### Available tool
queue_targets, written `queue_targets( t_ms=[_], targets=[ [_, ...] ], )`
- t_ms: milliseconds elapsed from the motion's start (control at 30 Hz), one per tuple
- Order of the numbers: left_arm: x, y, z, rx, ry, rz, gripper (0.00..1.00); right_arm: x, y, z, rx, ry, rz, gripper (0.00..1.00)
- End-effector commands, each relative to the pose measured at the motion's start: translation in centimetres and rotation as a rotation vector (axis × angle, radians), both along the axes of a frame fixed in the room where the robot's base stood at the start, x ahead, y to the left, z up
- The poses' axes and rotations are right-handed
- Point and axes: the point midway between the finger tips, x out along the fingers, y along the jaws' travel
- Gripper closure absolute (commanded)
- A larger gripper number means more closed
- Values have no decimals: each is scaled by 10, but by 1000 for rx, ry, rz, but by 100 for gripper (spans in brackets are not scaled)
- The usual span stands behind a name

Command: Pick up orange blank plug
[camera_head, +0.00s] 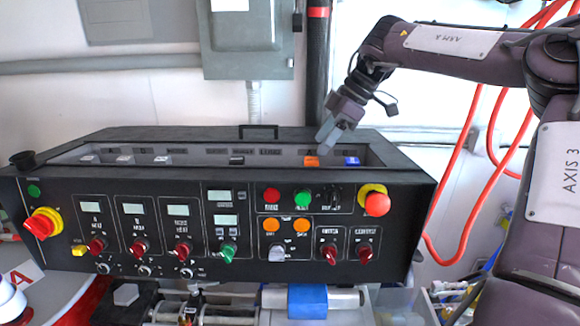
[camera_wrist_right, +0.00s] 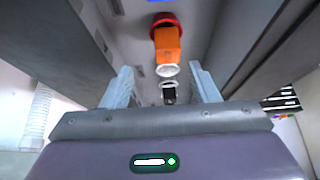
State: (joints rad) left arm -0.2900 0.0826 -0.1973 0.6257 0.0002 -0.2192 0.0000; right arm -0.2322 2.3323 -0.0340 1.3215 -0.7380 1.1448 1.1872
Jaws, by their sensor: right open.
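The orange blank plug (camera_head: 312,161) sits in the recessed top tray of the black control box, toward its right end. In the right wrist view the orange plug (camera_wrist_right: 168,46) is a block with a red ring at its far end, beyond my fingertips. My right gripper (camera_head: 328,146) points down just above the plug in the head view. In the wrist view its two grey fingers (camera_wrist_right: 163,85) stand apart with no plug held between them. I cannot tell whether a finger touches the plug. My left gripper is not in view.
A blue plug (camera_head: 351,161) sits right of the orange one, a dark plug (camera_head: 236,160) to its left, and several pale ones further left. The tray's raised walls (camera_head: 385,150) flank the slot. Red hoses (camera_head: 470,150) hang at the right. The front panel (camera_head: 150,215) carries knobs.

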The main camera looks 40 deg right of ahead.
Motion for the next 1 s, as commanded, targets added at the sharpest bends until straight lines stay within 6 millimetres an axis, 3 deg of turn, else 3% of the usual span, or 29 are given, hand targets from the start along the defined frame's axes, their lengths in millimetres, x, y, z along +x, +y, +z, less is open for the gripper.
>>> queue_targets(
  t_ms=[267, 433, 600, 867, 1000],
  targets=[
    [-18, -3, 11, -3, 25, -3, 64, 9, 12, -23, 3, 3, 1, 45],
    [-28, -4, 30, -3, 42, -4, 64, 17, 23, -42, 4, 5, 0, 45],
    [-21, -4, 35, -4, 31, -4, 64, 23, 30, -62, 2, 2, -1, 45],
    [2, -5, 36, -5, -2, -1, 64, 24, 31, -65, 1, -1, -1, 45],
    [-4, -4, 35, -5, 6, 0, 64, 24, 31, -65, 1, -1, -1, 64]
  ],
)
